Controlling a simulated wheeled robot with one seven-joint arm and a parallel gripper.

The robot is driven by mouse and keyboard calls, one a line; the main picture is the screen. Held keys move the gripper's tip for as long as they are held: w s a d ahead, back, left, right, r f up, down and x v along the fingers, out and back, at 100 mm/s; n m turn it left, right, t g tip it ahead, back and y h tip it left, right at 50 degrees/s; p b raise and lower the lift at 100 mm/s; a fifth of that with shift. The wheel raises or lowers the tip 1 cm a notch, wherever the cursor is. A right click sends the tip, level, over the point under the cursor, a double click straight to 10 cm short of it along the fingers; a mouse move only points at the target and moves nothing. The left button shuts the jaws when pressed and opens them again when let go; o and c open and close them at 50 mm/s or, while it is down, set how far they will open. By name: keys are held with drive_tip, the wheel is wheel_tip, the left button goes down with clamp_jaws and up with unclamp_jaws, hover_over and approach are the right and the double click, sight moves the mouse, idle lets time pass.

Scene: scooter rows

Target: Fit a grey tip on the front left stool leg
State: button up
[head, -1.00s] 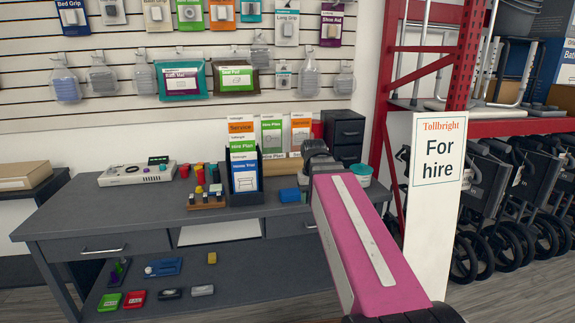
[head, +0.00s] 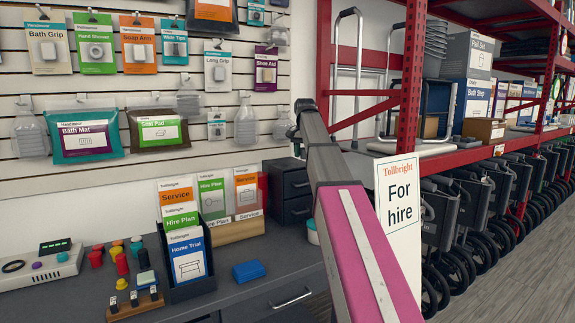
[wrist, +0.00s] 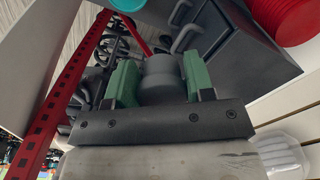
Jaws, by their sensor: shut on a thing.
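My gripper (wrist: 160,78) has green finger pads and is shut on a rounded grey tip (wrist: 163,72) in the wrist view. In the head view my gripper (head: 297,118) is at the far end of my raised arm, in front of the pegboard's right end and left of the red rack. The tip cannot be made out clearly there. No stool or front left stool leg can be clearly recognised in either view.
A grey workbench (head: 290,275) holds leaflet stands, a blue block (head: 248,271) and dark drawers (head: 290,190). A red rack (head: 410,75) with tubular frames (head: 345,60) stands right. A "For hire" sign (head: 398,205) is close beside my arm. Floor shows at far right.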

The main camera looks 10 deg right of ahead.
drive_tip(key=shift+m, duration=0.5)
drive_tip(key=w+r, duration=0.1)
drive_tip(key=r, duration=0.2)
drive_tip(key=w+r, duration=0.1)
drive_tip(key=shift+w+d+r, duration=0.2)
drive_tip(key=shift+w+r, duration=0.1)
drive_tip(key=shift+r, duration=0.05)
hover_over(293, 166)
wheel_tip(293, 166, down, 7)
drive_tip(key=shift+r, duration=0.2)
drive_tip(key=shift+f, duration=2.1)
drive_tip(key=o, duration=0.9)
drive_tip(key=shift+f, duration=0.1)
